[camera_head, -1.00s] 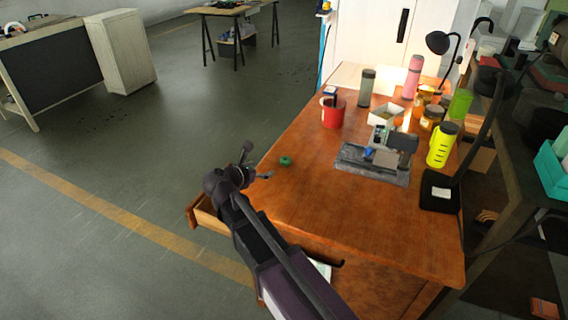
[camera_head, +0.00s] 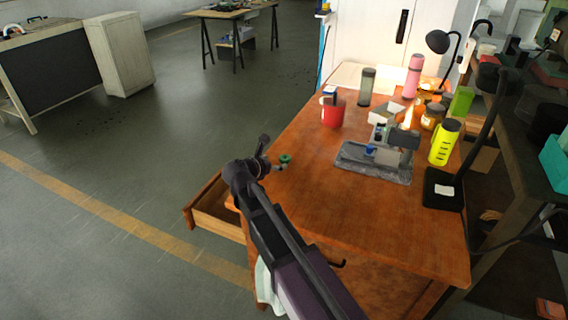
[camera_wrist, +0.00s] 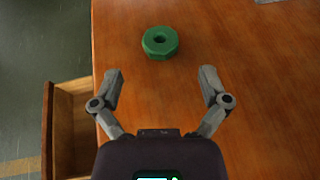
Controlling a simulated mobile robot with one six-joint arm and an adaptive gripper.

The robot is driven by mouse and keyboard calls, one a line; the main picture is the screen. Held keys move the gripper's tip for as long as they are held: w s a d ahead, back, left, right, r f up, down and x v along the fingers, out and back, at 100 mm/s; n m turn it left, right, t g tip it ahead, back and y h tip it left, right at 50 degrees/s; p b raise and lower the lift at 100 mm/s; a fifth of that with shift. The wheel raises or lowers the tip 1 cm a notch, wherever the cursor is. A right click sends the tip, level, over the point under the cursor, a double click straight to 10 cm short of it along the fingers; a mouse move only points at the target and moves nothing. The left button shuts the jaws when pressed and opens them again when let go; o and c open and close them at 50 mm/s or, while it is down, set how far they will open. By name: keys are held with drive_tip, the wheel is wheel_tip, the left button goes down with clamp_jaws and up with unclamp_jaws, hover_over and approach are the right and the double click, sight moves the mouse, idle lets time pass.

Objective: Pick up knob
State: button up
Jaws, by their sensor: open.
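The knob (camera_wrist: 160,43) is a green ring-like piece with a hole in its middle, lying flat on the wooden desk. In the wrist view it is beyond my fingertips and centred roughly between them. In the head view the knob (camera_head: 285,158) is small, near the desk's left edge, just right of my gripper (camera_head: 268,160). In the wrist view my gripper (camera_wrist: 160,75) is open and empty, its two grey fingers spread wide and apart from the knob.
The wooden desk (camera_head: 310,205) is bare around the knob. An open drawer (camera_head: 215,212) sticks out at its left side. A red mug (camera_head: 333,112), a grey machine on a slab (camera_head: 372,170), a yellow bottle (camera_head: 444,143) and a lamp base (camera_head: 443,190) stand farther right and back.

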sight(282, 159)
drive_tip(key=shift+w+d+f, duration=0.1)
drive_tip(key=shift+w+d, duration=0.05)
drive_tip(key=shift+w, duration=0.1)
drive_tip(key=shift+b+x, duration=0.95)
drive_tip(key=shift+x, duration=1.65)
drive_tip(key=shift+c, duration=0.2)
drive_tip(key=c, duration=1.1)
